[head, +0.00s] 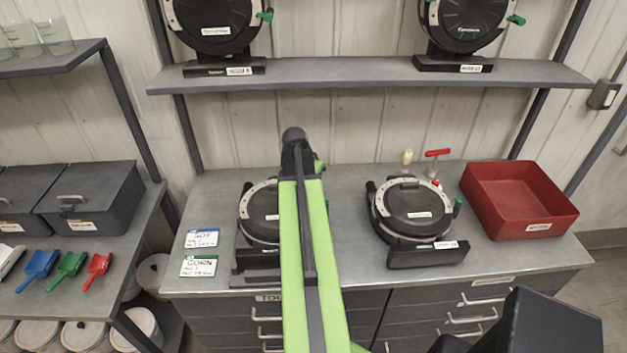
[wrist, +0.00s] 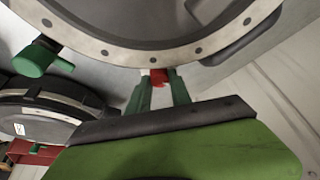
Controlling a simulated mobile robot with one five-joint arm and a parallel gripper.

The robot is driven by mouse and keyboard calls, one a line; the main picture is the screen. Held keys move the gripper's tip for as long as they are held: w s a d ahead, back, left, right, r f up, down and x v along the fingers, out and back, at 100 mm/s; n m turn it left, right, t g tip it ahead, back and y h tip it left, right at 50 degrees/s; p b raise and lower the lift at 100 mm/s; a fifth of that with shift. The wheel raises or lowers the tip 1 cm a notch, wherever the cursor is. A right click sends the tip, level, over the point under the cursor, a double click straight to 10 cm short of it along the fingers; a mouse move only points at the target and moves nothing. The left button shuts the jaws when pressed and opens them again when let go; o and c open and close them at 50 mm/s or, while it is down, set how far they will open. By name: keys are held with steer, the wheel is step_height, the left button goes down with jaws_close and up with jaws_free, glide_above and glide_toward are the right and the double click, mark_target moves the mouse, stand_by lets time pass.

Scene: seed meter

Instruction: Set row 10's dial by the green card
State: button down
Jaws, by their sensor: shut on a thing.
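The green card (head: 199,266) lies on the counter in the head view, lower left of the left counter meter (head: 258,212). It seems to read CORN; its smaller print is too small to read. My green arm crosses that meter and hides its right part. In the wrist view the pale, dotted rim of the dial (wrist: 200,52) fills the top, with a green knob (wrist: 40,57) at left. My gripper (wrist: 160,88) has its green fingers shut on a small red piece (wrist: 160,76) at that rim. The fingertips are hidden in the head view. I cannot read the row label.
A blue-edged card (head: 203,238) lies just behind the green one. The right counter meter (head: 412,210) and a red tray (head: 518,203) stand to the right. A red-handled tool (head: 437,155) stands behind. Two meters sit on the shelf (head: 370,75) above.

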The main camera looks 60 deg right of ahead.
steer(key=shift+n+t, duration=0.6)
steer(key=shift+n, duration=0.9)
steer(key=c, duration=1.5)
jaws_free()
steer(key=shift+o, duration=0.2)
steer(key=shift+a+r+p, duration=0.15)
steer(key=shift+r+p, duration=0.3)
steer(key=p+v, duration=1.5)
steer(key=v, duration=0.1)
steer(key=shift+s+r, duration=0.15)
steer(key=shift+r, duration=0.1)
